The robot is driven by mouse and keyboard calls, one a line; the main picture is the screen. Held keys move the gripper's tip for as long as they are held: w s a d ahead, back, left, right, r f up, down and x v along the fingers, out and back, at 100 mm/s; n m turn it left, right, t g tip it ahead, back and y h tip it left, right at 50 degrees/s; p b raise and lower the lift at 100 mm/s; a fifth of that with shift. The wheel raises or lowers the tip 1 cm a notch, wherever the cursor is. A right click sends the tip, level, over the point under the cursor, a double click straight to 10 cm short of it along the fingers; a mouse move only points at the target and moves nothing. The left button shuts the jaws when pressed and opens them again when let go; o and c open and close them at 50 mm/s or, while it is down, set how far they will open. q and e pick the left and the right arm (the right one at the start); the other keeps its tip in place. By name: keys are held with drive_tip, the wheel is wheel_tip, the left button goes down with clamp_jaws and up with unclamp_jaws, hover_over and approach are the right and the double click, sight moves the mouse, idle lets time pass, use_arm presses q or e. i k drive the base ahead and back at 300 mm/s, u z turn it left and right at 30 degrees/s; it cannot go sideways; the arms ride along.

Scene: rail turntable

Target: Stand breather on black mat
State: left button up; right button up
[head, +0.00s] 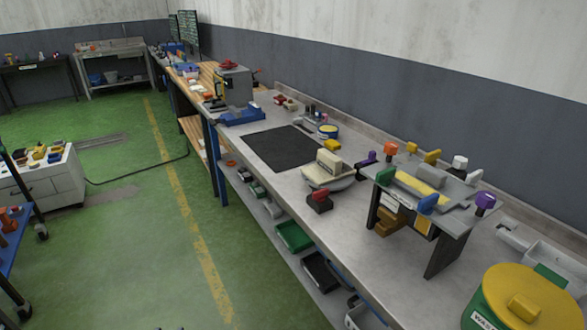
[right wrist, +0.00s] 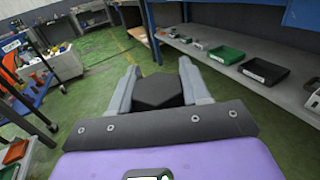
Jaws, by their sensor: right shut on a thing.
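The black mat (head: 283,148) lies flat and bare on the grey workbench in the head view. In the right wrist view my right gripper (right wrist: 158,88) is shut on a dark, six-sided piece (right wrist: 158,92), which I take to be the breather. The piece sits between the two grey fingers, and its lower part is hidden. The gripper is out over the green floor beside the bench, apart from the mat. My left gripper shows in neither view, and the head view shows neither gripper.
A grey machine on a blue base (head: 240,117) stands beyond the mat. A cream-topped device (head: 329,168) and a rack with coloured knobs (head: 425,188) stand on the near side. A yellow-lidded green bin (head: 525,300) is at the lower right. A shelf below holds a green tray (head: 294,236).

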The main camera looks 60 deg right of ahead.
sight(284, 160)
drive_tip(key=z, duration=1.45)
